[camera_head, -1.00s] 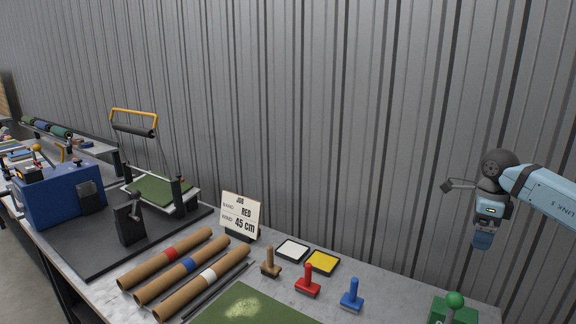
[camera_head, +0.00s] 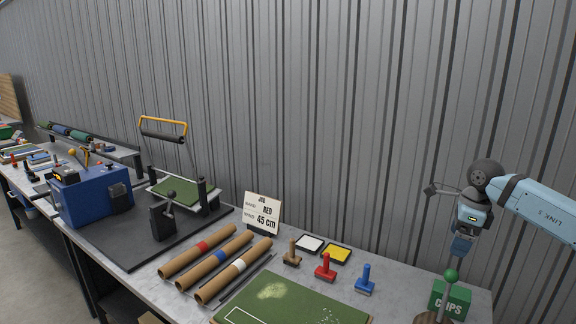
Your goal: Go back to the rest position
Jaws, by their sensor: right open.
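My right gripper (camera_head: 432,190) is at the right, at the end of my light blue arm. It is raised in front of the grey wall, above the right end of the bench, and holds nothing that I can see. Its fingers are small and dark. The green-knobbed post (camera_head: 450,276) and the green clips box (camera_head: 452,299) are below it. My left gripper is not in view.
The bench holds a green turf sheet (camera_head: 285,304), cardboard tubes (camera_head: 210,262) with coloured bands, stamps (camera_head: 326,268), ink pads (camera_head: 337,254), a job card (camera_head: 262,213) reading RED, 45 cm, and a blue machine (camera_head: 90,195). The air over the turf is clear.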

